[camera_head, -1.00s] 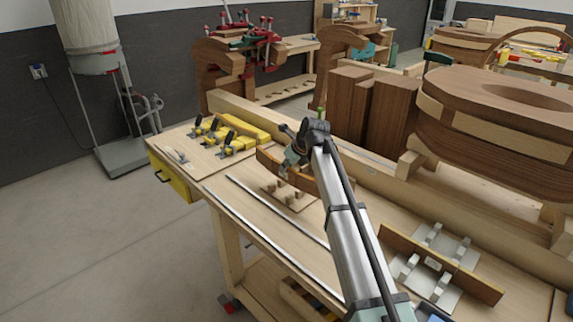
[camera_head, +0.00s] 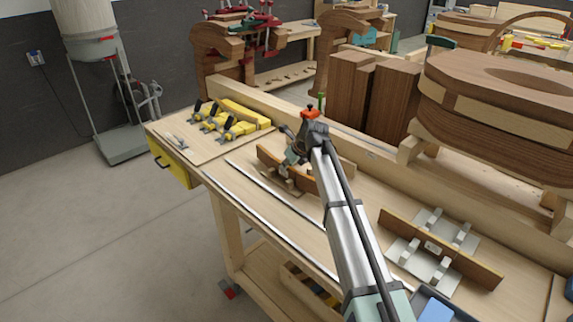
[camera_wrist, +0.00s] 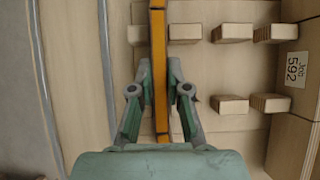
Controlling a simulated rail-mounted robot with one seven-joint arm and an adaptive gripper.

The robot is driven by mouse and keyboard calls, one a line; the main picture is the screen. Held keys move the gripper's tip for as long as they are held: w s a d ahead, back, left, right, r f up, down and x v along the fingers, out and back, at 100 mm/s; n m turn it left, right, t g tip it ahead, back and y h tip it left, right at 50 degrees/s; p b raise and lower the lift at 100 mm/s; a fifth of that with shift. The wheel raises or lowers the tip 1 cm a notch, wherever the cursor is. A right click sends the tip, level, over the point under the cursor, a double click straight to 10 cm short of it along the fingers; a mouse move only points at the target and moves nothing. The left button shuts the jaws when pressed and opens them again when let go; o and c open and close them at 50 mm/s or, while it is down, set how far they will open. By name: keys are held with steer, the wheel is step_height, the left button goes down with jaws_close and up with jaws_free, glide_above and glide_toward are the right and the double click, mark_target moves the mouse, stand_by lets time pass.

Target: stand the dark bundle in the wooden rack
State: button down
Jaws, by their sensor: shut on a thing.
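My gripper (camera_head: 294,162) is shut on a long, thin brown bundle (camera_head: 268,157), which it grips near the middle. In the wrist view, the gripper (camera_wrist: 160,82) holds the bundle (camera_wrist: 158,45), seen edge-on as an orange-brown strip. The wooden rack (camera_head: 284,185), a pale board with pegs, lies under the held bundle. In the wrist view, rack pegs (camera_wrist: 232,105) stand right of the strip, and the strip runs between two upper pegs. I cannot tell whether the bundle touches the rack's base; the fingers hide part of it.
A metal rack (camera_head: 410,276) holding another brown board (camera_head: 470,266) stands to the right. Yellow clamps (camera_head: 225,122) lie at the bench's left end. A wooden beam (camera_head: 385,172) runs behind. A metal strip (camera_head: 262,194) lies along the front.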

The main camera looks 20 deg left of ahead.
steer(key=shift+f, duration=0.25)
stand_by(0.4)
steer(key=c, duration=1.1)
jaws_free()
steer(key=shift+o, duration=0.2)
